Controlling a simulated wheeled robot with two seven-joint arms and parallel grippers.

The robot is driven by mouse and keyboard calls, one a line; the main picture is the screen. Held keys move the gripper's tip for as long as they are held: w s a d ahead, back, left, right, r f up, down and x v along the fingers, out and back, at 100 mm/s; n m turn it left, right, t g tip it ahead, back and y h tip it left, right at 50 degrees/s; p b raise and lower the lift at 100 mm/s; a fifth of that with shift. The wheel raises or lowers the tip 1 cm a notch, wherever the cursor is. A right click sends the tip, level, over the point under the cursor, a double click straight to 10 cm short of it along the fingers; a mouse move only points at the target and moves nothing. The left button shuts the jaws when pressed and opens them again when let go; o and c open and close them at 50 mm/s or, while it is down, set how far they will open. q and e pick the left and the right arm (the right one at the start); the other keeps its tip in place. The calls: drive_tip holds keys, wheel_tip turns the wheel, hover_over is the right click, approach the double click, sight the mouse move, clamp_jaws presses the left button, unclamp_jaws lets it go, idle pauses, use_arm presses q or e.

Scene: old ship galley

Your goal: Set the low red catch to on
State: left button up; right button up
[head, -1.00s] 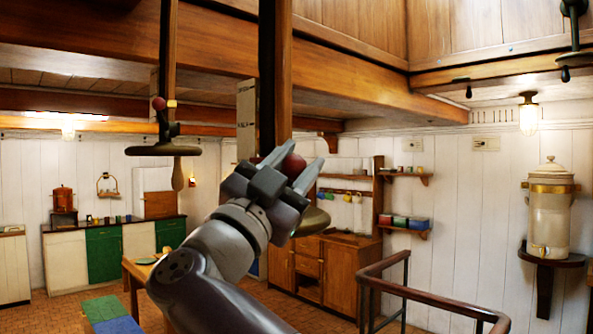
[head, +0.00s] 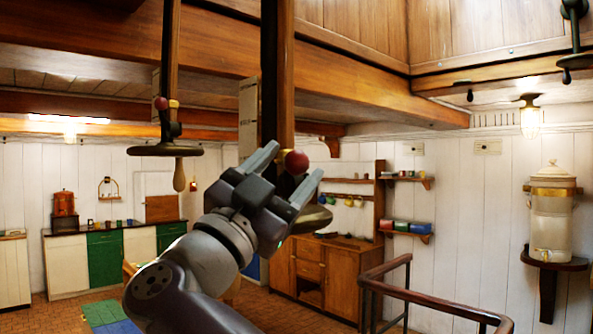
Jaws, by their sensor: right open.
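A red ball knob (head: 296,162), the lower of two red knobs in view, sits at the front of the dark upright post (head: 268,85). The rest of its catch is hidden behind my gripper, so I cannot tell its setting. My right gripper (head: 292,164) is open. Its two fingertips lie on either side of the red knob in the picture, one upper left and one lower right; I cannot tell whether they touch it. My left gripper is not in view.
A wooden railing (head: 410,289) stands at lower right. A wooden cabinet (head: 330,275) is behind my gripper.

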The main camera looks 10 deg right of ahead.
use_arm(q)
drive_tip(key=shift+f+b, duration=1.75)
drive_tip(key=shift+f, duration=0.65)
use_arm(e)
drive_tip(key=v, duration=1)
